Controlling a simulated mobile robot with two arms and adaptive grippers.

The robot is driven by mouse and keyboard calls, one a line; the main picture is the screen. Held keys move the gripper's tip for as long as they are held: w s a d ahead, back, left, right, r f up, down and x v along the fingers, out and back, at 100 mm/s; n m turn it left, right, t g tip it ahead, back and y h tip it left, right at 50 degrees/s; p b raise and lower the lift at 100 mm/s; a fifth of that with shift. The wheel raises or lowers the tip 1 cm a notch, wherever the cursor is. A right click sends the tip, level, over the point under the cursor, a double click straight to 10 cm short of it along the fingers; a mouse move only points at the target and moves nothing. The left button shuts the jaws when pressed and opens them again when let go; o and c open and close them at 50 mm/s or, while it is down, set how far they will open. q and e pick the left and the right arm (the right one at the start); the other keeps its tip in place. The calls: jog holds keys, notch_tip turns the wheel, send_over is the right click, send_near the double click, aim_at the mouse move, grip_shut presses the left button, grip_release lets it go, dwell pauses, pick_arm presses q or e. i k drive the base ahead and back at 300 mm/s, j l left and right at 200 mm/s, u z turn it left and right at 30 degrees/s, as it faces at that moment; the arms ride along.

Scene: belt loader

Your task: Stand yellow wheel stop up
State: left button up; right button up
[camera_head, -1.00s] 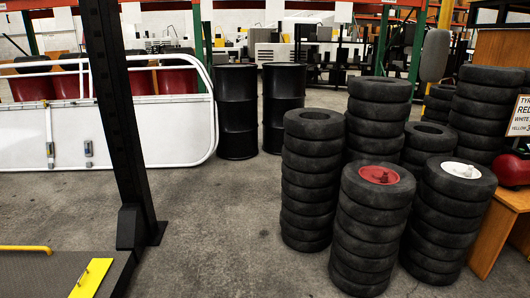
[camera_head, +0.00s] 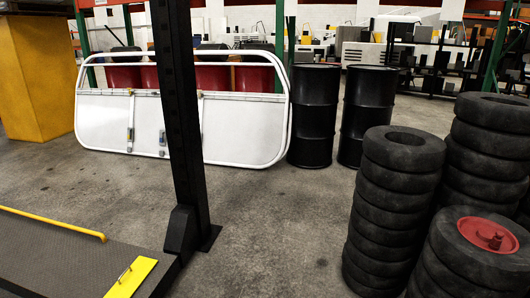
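A flat yellow plate (camera_head: 140,269) with a small thin handle or rod on it lies at the right edge of a dark grey platform (camera_head: 60,262), low in the head view. It looks like the yellow wheel stop lying down, but I cannot be sure. A long yellow bar (camera_head: 50,221) runs along the far edge of the same platform. Neither of my grippers is in view.
A black upright post (camera_head: 181,110) stands beside the platform. A white railed panel (camera_head: 105,122) and two black drums (camera_head: 314,115) are behind. Tire stacks (camera_head: 388,210) fill the right, one topped by a red wheel hub (camera_head: 487,234). Grey floor between is clear.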

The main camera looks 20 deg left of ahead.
aim_at(128, 284)
jog(key=i+u, duration=0.35)
jog(key=i, duration=0.2)
jog(key=i+u, duration=0.35)
jog(key=i, duration=0.25)
jog(key=i+l+u, duration=0.35)
jog(key=i, duration=0.2)
jog(key=i+j+u, duration=0.2)
jog(key=i+u, duration=0.15)
jog(key=u, duration=0.15)
jog(key=i+u, duration=0.35)
jog(key=u, duration=0.15)
jog(key=i+u, duration=0.35)
jog(key=u, duration=0.15)
